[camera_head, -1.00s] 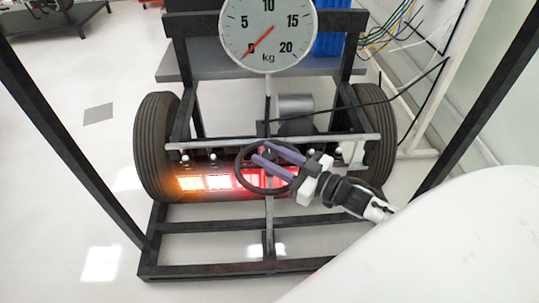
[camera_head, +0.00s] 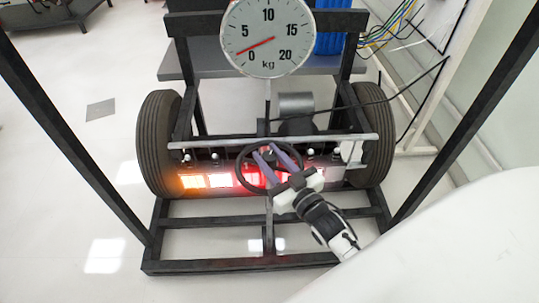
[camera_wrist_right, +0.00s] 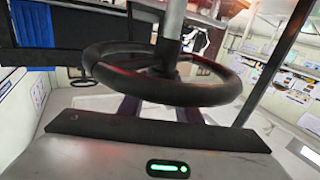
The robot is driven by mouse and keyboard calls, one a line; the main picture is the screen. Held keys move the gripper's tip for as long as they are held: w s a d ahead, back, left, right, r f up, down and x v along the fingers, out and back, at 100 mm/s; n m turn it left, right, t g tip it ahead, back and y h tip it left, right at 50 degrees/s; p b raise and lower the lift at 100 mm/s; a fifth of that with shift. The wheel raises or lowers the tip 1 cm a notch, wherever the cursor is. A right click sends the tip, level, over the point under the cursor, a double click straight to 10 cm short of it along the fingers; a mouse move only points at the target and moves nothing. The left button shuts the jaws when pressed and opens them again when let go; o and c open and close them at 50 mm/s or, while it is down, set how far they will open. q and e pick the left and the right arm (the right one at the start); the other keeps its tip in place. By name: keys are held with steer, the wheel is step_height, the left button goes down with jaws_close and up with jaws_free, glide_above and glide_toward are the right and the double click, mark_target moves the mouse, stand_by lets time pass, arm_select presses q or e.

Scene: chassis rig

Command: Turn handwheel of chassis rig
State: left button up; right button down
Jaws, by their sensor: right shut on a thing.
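The dark handwheel (camera_head: 238,166) sits at the front middle of the chassis rig (camera_head: 270,224), below the crossbar. My right gripper (camera_head: 267,151) reaches it from the lower right. Its two purple fingers lie across the ring and it is shut on the handwheel. In the right wrist view the handwheel (camera_wrist_right: 165,90) fills the middle, with a grey post above its hub. The fingers there are mostly hidden behind the near rim. A round dial (camera_head: 268,28) in kg stands above the rig, its red needle a little above 0. My left gripper is not in view.
A black tyre stands on each side, left (camera_head: 158,145) and right (camera_head: 371,150). Glowing orange and red panels (camera_head: 206,181) lie behind the handwheel. Dark upright posts flank the rig. A large white surface covers the lower right.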

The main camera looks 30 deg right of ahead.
steer(key=c, duration=1.3)
jaws_free()
steer(key=s, duration=1)
steer(key=shift+s+d+p, duration=0.1)
steer(key=shift+s+p, duration=0.1)
steer(key=shift+p, duration=0.2)
